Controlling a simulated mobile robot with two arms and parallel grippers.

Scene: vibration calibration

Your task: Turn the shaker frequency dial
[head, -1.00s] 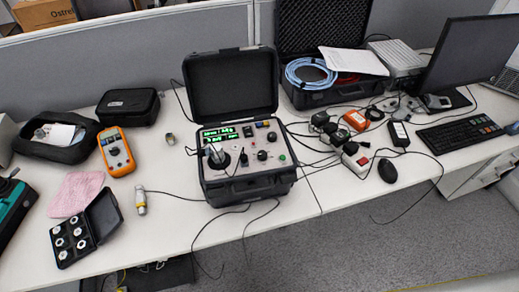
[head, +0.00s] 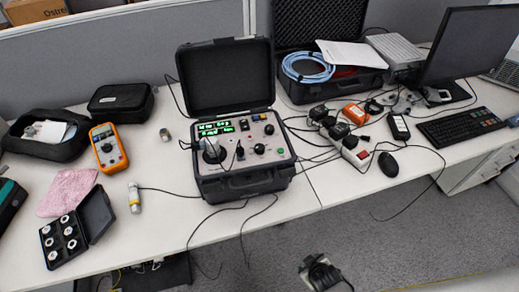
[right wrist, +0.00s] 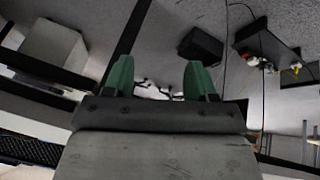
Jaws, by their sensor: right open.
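The portable shaker unit (head: 240,185) stands on the table in the middle of the head view. It is a black case with its lid open. Its panel has a lit green display (head: 215,128), a round mount with a silver piece (head: 213,150), and black knobs, one at the right (head: 269,129) and one lower (head: 259,148). I cannot read which knob is the frequency dial. My right gripper (head: 322,274) is at the bottom of the head view, in front of the table and away from the unit. In the right wrist view its green fingers (right wrist: 158,70) are apart and empty. My left gripper is not in view.
A power strip (head: 350,150) with cables is at the right. Thin cables hang over the table's front edge.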

